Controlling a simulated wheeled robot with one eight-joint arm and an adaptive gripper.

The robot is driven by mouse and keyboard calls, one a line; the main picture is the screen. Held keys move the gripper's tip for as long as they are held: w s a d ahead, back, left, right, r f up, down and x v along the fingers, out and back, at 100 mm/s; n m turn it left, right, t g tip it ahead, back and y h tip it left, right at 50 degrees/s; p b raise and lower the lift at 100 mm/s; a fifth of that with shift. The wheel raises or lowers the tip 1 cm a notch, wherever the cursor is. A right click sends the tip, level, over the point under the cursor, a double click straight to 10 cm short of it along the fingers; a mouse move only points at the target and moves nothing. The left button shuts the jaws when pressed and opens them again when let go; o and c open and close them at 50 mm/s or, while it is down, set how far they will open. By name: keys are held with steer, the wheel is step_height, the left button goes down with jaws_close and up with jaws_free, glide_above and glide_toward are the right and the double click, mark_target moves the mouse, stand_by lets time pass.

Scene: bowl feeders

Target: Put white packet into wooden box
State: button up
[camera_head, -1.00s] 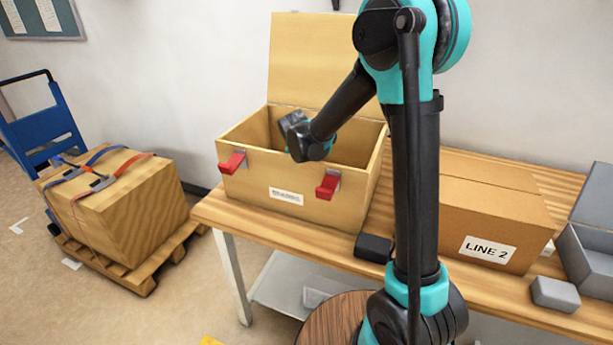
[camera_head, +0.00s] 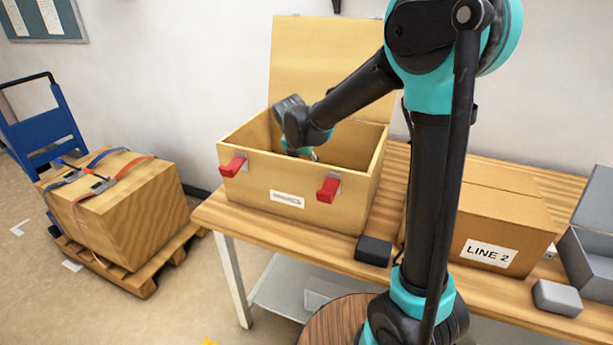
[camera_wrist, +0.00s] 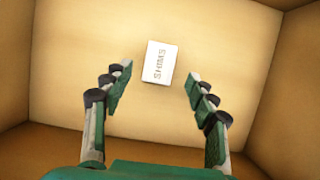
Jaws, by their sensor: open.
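The wooden box (camera_head: 250,193) stands on the table with its lid raised at the back and two red latches on its front. The white packet (camera_wrist: 160,62) lies flat on the box floor in the wrist view, with dark printed letters on it. My gripper (camera_wrist: 154,80) is open and empty, its fingers apart on either side of the packet's near end in the picture, not touching it. In the head view my wrist reaches down into the box opening, and the front wall hides the fingertips and the packet.
A cardboard box (camera_head: 488,235) labelled LINE 2 stands to the right on the wooden table (camera_head: 325,252). A small black block (camera_head: 374,250) and a grey block (camera_head: 557,297) lie near the front edge. A grey open bin (camera_head: 592,245) is at the far right.

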steer(key=v, duration=0.5)
steer(key=shift+s+r, duration=0.1)
steer(key=shift+r, duration=0.25)
stand_by(0.7)
